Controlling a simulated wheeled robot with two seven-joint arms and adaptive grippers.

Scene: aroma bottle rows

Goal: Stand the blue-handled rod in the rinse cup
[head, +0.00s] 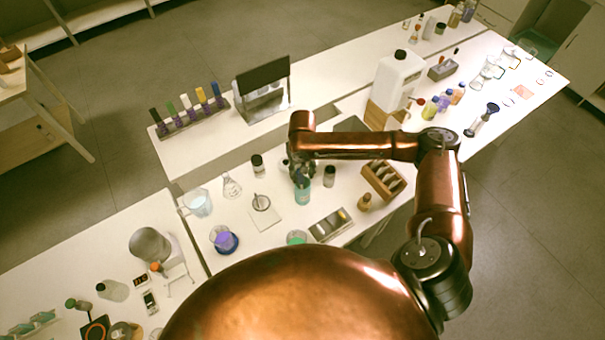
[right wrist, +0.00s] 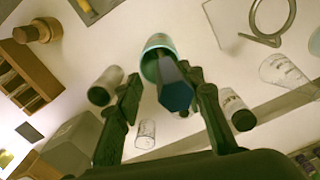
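The blue-handled rod (right wrist: 176,95) shows in the right wrist view, its dark blue six-sided handle end facing the camera. Its far end reaches inside the mouth of the teal cup (right wrist: 157,42), which appears to be the rinse cup; the rod leans within it. In the head view the teal cup (head: 302,194) stands on the table just under my right gripper (head: 301,176). In the right wrist view my right gripper (right wrist: 166,88) has its fingers apart on either side of the handle, with a gap at the left finger. My left gripper is not in view.
Dark-capped vials (head: 257,165) and (head: 329,176) stand close on both sides of the cup. A wooden rack (head: 383,180) and a small brown bottle (head: 365,203) are to the right.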

